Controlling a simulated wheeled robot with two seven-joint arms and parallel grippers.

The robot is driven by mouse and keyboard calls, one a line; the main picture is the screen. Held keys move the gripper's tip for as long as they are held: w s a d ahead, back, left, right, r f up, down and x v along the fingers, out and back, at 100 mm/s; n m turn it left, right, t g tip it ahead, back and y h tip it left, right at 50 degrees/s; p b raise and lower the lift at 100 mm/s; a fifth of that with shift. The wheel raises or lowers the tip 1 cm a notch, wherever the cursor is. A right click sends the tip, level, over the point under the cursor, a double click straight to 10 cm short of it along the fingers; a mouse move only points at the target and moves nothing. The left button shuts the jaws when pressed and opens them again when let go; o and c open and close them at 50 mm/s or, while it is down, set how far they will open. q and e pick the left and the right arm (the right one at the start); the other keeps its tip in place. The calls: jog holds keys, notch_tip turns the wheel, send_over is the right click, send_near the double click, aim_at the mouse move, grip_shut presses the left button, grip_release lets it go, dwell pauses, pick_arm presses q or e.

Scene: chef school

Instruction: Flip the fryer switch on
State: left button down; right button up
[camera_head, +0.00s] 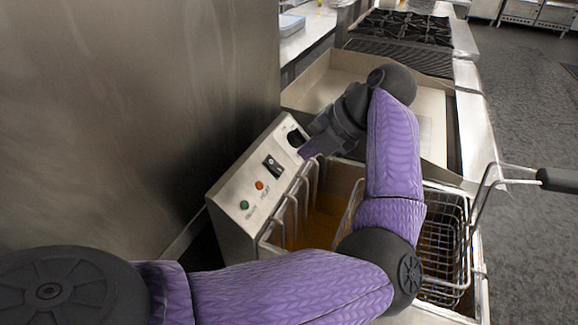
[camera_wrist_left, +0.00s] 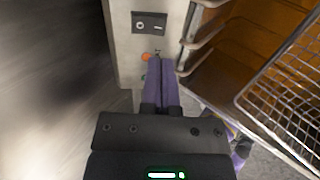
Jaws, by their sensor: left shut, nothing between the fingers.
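The fryer's metal control panel (camera_head: 232,202) slopes at the left of the fryer. Its black rocker switch (camera_head: 272,166) sits midway along the panel; in the left wrist view the switch (camera_wrist_left: 149,22) shows a round mark and a bar mark. I cannot tell which side is pressed in. My left gripper (camera_head: 304,153) is near the panel's far right edge, and its purple fingers are together and empty. In the left wrist view the closed fingertips (camera_wrist_left: 167,60) appear below and right of the switch, beside the orange light. Contact with the panel cannot be made out.
The panel also has a black knob (camera_head: 296,138), an orange-red light (camera_head: 259,185) and a green light (camera_head: 244,204). A wire fry basket (camera_head: 447,235) hangs in the fryer, its handle (camera_head: 556,180) reaching right. A steel wall (camera_head: 130,120) stands close at the left.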

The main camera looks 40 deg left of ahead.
aim_at(281, 171)
pick_arm(q)
jog(key=x, duration=0.5)
jog(key=shift+b, duration=0.4)
jog(key=shift+s+a+f, duration=0.1)
jog(key=shift+a+f, duration=0.25)
jog(key=shift+f, duration=0.15)
pick_arm(e)
jog(key=shift+s+d+f, duration=0.3)
jog(key=shift+d+f, duration=0.25)
jog(key=shift+d, duration=0.15)
